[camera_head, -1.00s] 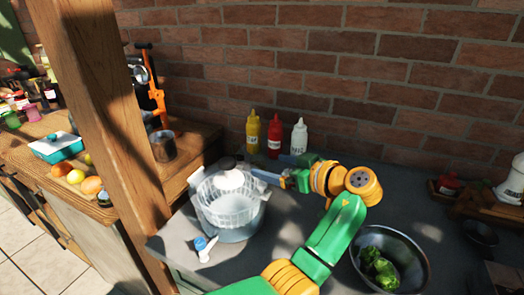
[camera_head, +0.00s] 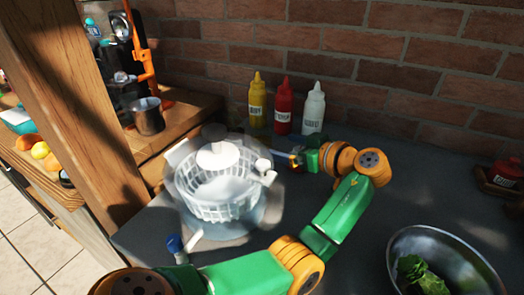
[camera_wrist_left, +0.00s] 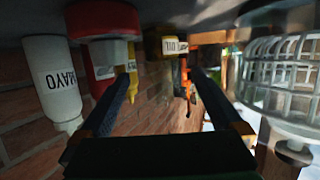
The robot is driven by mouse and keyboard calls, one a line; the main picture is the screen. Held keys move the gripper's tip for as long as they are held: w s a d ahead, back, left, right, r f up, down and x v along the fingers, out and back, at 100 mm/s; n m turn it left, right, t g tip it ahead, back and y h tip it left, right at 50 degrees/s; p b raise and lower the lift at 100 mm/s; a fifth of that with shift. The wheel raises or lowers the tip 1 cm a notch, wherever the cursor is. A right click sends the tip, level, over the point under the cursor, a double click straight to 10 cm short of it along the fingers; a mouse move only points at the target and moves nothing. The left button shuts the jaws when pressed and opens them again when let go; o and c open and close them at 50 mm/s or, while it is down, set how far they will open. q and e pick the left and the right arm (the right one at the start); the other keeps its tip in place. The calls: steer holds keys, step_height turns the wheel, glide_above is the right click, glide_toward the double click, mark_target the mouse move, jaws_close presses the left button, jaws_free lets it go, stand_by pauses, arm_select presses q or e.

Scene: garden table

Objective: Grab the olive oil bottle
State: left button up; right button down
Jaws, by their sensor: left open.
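The olive oil bottle (camera_wrist_left: 173,46) shows in the left wrist view as a dark bottle labelled OIL, beyond my fingertips and between them; the picture is upside down. In the head view I cannot make it out. My left gripper (camera_head: 284,156) is open and empty, low over the counter between the salad spinner (camera_head: 220,190) and the squeeze bottles. Its two dark fingers (camera_wrist_left: 168,80) also show in the left wrist view. My right gripper is in neither view.
Yellow (camera_head: 257,102), red (camera_head: 283,108) and white mayo (camera_head: 313,109) squeeze bottles stand by the brick wall, close to the left gripper. A metal bowl (camera_head: 462,262) with greens is at lower right. A wooden post (camera_head: 65,120) rises at left.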

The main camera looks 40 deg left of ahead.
mark_target(269, 142)
arm_select(q)
steer(key=p+x, duration=0.2)
steer(key=x, duration=0.4)
steer(key=shift+s+a+f+p, duration=0.1)
steer(key=shift+s+a+p, duration=0.05)
steer(key=shift+a+p, duration=0.25)
steer(key=shift+a+f, duration=0.1)
steer(key=shift+f, duration=0.05)
steer(key=shift+c, duration=0.9)
jaws_close()
